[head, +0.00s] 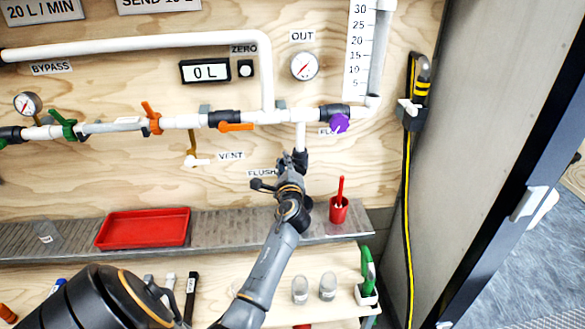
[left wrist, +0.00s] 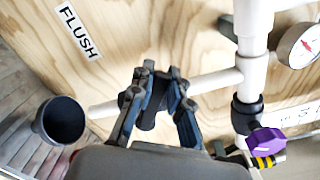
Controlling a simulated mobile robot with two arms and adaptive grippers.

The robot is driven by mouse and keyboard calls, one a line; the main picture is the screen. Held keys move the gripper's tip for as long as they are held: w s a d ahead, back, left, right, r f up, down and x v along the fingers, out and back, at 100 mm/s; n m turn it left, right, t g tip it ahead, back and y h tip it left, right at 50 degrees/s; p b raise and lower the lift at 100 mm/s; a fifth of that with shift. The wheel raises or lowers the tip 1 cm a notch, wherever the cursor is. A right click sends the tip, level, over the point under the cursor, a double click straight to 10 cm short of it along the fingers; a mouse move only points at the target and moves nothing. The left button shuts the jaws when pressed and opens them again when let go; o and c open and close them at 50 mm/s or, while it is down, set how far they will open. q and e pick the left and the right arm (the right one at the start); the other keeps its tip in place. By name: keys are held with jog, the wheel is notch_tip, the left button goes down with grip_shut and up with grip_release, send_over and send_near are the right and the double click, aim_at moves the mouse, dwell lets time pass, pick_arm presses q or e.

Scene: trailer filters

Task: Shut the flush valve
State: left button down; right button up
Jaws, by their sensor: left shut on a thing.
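The flush valve sits on the white branch pipe below the main line, beside the FLUSH label (head: 262,172). My left gripper (head: 293,160) covers most of it in the head view. In the left wrist view, the left gripper (left wrist: 160,76) has its fingers closed on a dark piece (left wrist: 149,118) at the white pipe (left wrist: 215,82), which looks like the valve's handle. The fingers hide much of it, so I cannot tell its angle. The FLUSH label also shows in the left wrist view (left wrist: 78,32). My right gripper is out of view.
A purple knob (head: 340,123) and the OUT gauge (head: 304,66) are close above right. An orange lever (head: 236,127) is on the main pipe. A red cup (head: 339,209) and red tray (head: 144,228) stand on the shelf below. A black cup-shaped piece (left wrist: 60,121) is beside the gripper.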

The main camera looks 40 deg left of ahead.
pick_arm(q)
jog(key=shift+s+a+f+n+b, duration=0.15)
jog(key=shift+f+n+b, duration=0.5)
jog(key=shift+n+b, duration=0.45)
jog(key=shift+s+a+f+n+b, duration=0.1)
jog(key=shift+s+f+n+b, duration=0.1)
jog(key=shift+f+n+b, duration=0.7)
jog(key=shift+s+a+f+n+b, duration=0.15)
jog(key=shift+f+n+b, duration=0.25)
jog(key=shift+n+b, duration=0.9)
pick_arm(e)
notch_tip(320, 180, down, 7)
pick_arm(q)
jog(key=shift+n, duration=0.4)
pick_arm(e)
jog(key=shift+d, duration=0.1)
pick_arm(q)
jog(key=c, duration=1.3)
grip_release()
jog(key=shift+w, duration=0.1)
jog(key=shift+o, duration=0.2)
jog(key=shift+f, duration=0.1)
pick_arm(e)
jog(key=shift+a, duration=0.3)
pick_arm(q)
jog(key=shift+d, duration=0.1)
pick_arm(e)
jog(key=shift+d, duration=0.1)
